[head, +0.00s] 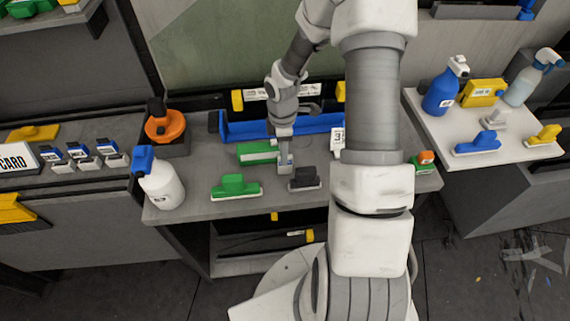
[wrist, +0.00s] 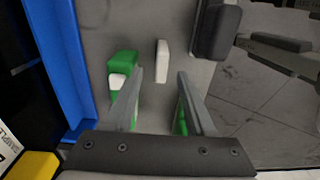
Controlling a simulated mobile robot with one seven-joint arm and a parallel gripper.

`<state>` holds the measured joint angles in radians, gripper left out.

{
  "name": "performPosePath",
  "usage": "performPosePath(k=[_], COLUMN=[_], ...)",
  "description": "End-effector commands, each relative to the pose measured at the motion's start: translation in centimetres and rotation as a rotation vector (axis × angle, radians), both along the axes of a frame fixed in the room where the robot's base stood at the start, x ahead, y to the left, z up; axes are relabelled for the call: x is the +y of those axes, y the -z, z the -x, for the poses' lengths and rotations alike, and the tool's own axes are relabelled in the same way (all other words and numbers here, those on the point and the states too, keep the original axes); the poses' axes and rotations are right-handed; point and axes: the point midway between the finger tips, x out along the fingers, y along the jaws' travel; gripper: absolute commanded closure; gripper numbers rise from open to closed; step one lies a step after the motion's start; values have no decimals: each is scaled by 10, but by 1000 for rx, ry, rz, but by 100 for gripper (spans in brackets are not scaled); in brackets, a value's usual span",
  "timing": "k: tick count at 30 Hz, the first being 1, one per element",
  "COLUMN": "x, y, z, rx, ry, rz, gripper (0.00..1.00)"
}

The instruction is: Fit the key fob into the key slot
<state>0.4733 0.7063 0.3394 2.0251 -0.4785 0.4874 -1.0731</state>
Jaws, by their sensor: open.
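I cannot tell for sure which object is the key fob or where the key slot is. In the wrist view, a small white block (wrist: 162,61) lies on the grey bench, beyond the fingertips and roughly in line with the gap between them. A green and white piece (wrist: 121,70) is beside the left finger. My gripper (wrist: 160,78) is open, with nothing visibly held between its fingers. In the head view, my gripper (head: 285,168) points down low over the bench, beside a green block (head: 257,152); the fingers and arm hide what is under and behind them.
A green-handled tool (head: 236,187) and a black-handled tool (head: 306,178) lie in front. A blue bar (head: 240,128) runs along the back. A white bottle (head: 162,184) and orange item (head: 164,127) stand left. A side table (head: 495,140) holds sprayers.

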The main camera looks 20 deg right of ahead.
Motion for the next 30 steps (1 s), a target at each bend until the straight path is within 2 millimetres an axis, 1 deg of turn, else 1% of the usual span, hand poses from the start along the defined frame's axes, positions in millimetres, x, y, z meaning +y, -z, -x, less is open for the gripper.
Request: performPosePath(k=[2, 8, 15, 18, 21, 27, 28, 30], x=[0, -1, -5, -5, -5, -5, -5, -5], y=[8, 19, 51, 61, 65, 65, 65, 65], z=[0, 1, 4, 4, 3, 3, 3, 3], rx=[1, 1, 2, 2, -1, -1, -1, -1], ry=[1, 0, 0, 0, 0, 1, 1, 1], rz=[0, 1, 0, 0, 1, 1, 0, 1], gripper=[45, 45, 45, 45, 45, 45, 49, 61])
